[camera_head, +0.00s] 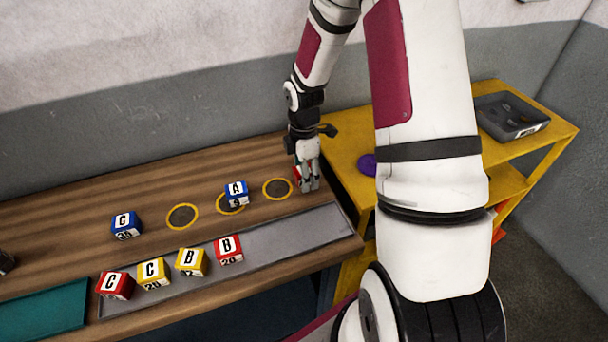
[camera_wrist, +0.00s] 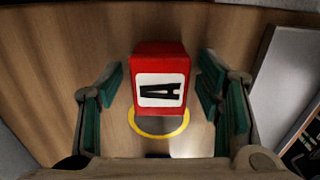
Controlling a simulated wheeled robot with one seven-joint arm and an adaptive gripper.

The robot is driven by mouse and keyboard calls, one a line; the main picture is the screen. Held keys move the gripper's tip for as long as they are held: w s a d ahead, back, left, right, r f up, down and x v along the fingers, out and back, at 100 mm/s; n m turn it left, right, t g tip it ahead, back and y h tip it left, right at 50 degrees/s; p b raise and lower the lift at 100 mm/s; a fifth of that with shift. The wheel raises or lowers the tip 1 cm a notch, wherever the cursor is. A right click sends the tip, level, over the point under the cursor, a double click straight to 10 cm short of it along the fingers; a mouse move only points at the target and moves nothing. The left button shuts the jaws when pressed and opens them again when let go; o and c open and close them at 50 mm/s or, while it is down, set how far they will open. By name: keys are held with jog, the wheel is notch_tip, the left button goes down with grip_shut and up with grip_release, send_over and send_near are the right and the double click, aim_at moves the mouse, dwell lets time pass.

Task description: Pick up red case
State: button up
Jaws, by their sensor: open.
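A red case (camera_wrist: 161,62) with a black letter A on a white label stands between the spread fingers of my gripper (camera_wrist: 162,98) in the wrist view. It is at the far edge of a yellow-ringed dark circle (camera_wrist: 160,126) on the wooden table. The fingers are open, with a gap on both sides of the case. In the head view my gripper (camera_head: 308,180) points down at the table's right end, and only a sliver of the red case (camera_head: 296,173) shows beside the fingers.
A blue case A (camera_head: 237,193) stands on a ringed circle to the left. A blue case G (camera_head: 126,226) is farther left. Red and yellow cases line the grey strip (camera_head: 290,238) in front. A yellow shelf (camera_head: 342,148) with a grey tray (camera_head: 510,118) adjoins the table.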

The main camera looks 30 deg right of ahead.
jog(key=c, duration=1.3)
jog(key=shift+c, duration=0.2)
jog(key=shift+r, duration=0.1)
